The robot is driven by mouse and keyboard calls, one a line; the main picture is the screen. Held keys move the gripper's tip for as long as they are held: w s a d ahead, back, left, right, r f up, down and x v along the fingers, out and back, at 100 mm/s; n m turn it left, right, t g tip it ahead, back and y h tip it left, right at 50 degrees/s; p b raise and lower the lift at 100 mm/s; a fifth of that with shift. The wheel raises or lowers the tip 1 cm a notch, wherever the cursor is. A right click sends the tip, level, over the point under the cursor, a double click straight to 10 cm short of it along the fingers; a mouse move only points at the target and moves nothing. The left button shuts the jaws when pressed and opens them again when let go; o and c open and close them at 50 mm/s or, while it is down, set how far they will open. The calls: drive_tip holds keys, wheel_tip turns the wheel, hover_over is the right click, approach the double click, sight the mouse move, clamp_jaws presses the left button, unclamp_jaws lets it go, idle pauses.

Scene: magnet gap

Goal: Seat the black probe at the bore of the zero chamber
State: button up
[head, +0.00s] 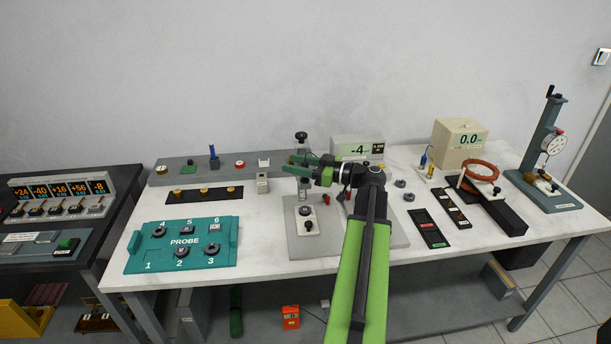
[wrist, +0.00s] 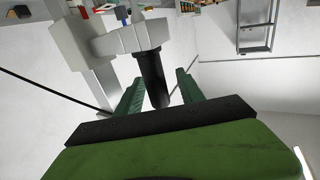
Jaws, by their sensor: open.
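My gripper (head: 299,165) is open at the upright stand with a black knob (head: 301,136), behind the middle of the bench. In the wrist view its two green fingers (wrist: 158,95) lie on either side of a black cylinder, which looks like the black probe (wrist: 153,78). The cylinder comes out of a light grey holder (wrist: 128,38); a gap shows between it and the right finger. Whether the left finger touches it I cannot tell. The probe is not clear in the head view, where my gripper and arm cover that spot. I cannot tell for certain which thing is the zero chamber.
A teal PROBE tray (head: 140,262) with numbered places stands at the left front. A grey base plate (head: 300,250) lies below my gripper. Bare bench shows between the tray and this plate.

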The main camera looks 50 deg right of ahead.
clamp_jaws()
idle(0.4)
